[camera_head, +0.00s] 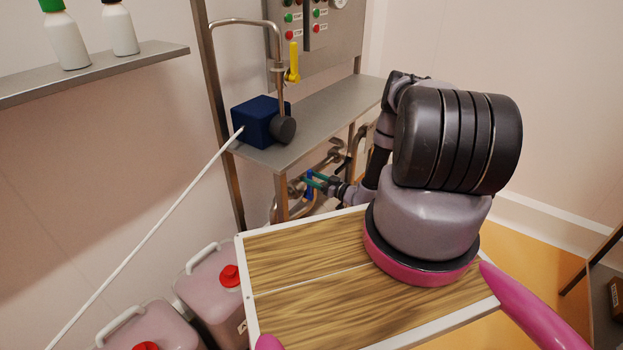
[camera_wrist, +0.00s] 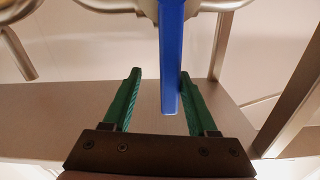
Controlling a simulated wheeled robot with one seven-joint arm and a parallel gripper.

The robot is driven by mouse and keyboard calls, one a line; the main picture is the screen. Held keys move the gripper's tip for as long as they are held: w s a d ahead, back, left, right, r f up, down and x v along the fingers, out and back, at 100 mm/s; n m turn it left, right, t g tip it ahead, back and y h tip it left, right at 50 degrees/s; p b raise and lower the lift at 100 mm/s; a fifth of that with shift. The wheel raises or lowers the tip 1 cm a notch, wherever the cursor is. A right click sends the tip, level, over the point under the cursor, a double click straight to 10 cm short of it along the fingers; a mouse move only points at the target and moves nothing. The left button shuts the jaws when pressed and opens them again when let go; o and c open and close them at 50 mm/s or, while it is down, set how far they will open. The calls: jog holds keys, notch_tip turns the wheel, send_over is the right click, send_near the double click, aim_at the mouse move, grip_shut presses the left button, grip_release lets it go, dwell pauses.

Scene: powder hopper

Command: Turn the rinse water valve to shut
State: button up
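A blue valve lever (camera_head: 309,184) sits on the pipework under the steel bench in the head view. In the wrist view the blue lever (camera_wrist: 171,55) hangs down from a metal pipe at the top, its free end pointing toward me. My gripper (camera_wrist: 160,75) has its green fingers spread apart, one on each side of the lever, with the lever closer to the right finger. I cannot tell whether it touches that finger. In the head view my gripper (camera_head: 317,179) is small beside the lever, partly hidden by the pipes. No label on the valve is readable.
The steel bench (camera_head: 335,112) above carries a dark blue box (camera_head: 257,122). A yellow lever (camera_head: 293,62) hangs on a pipe above it. A control panel (camera_head: 345,30) is behind. Pink-filled canisters (camera_head: 213,290) stand at lower left. Metal bench legs (camera_head: 280,195) flank the pipes.

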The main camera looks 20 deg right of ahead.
jog(key=v, duration=1)
jog(key=shift+s+d, duration=0.2)
jog(key=shift+s, duration=0.1)
